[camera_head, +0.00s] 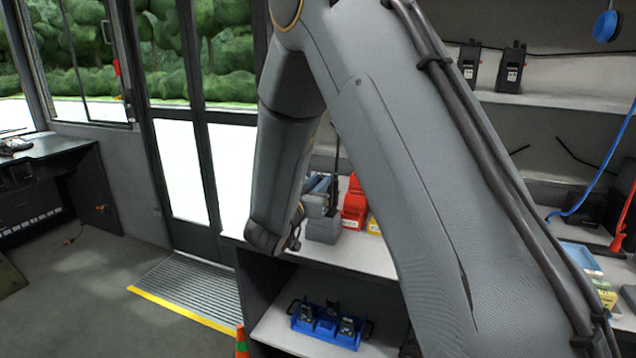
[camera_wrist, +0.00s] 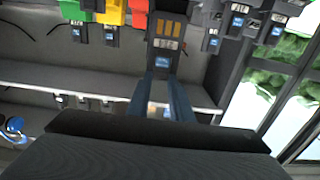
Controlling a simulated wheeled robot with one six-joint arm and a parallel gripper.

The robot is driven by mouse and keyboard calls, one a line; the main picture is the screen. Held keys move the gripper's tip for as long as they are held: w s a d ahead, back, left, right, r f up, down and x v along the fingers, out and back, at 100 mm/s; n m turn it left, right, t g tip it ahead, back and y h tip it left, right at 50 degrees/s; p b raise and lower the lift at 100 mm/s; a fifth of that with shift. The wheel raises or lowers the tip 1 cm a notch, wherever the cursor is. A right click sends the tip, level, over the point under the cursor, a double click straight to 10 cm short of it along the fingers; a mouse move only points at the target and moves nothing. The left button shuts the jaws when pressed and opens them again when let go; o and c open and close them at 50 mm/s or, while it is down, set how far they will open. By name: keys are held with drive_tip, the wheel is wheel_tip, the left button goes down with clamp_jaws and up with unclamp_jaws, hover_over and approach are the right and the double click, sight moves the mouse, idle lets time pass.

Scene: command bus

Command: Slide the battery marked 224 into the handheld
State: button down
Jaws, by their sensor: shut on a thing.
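In the wrist view my gripper (camera_wrist: 165,82) is shut on a dark block with gold strips and a small blue label. This block (camera_wrist: 165,50) looks like the battery, but its number is too small to read. In the head view my gripper (camera_head: 318,190) is low over the counter, partly hidden by my arm. A thin black antenna, probably of the handheld (camera_head: 337,165), stands beside it; my arm hides much of that area. I cannot tell whether the battery touches the handheld.
Grey blocks (camera_head: 322,229) and red bins (camera_head: 355,204) are on the counter close to my gripper. A blue tray (camera_head: 325,328) with black devices is on the shelf below. Two radios (camera_head: 511,68) stand on the upper shelf. Open floor lies left.

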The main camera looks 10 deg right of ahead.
drive_tip(key=shift+f+b, duration=1.3)
drive_tip(key=shift+f, duration=0.85)
drive_tip(key=shift+f, duration=0.1)
drive_tip(key=c, duration=1.5)
unclamp_jaws()
drive_tip(key=v, duration=0.7)
drive_tip(key=shift+s+a+b, duration=0.2)
drive_tip(key=shift+s+b, duration=0.1)
drive_tip(key=shift+b, duration=0.1)
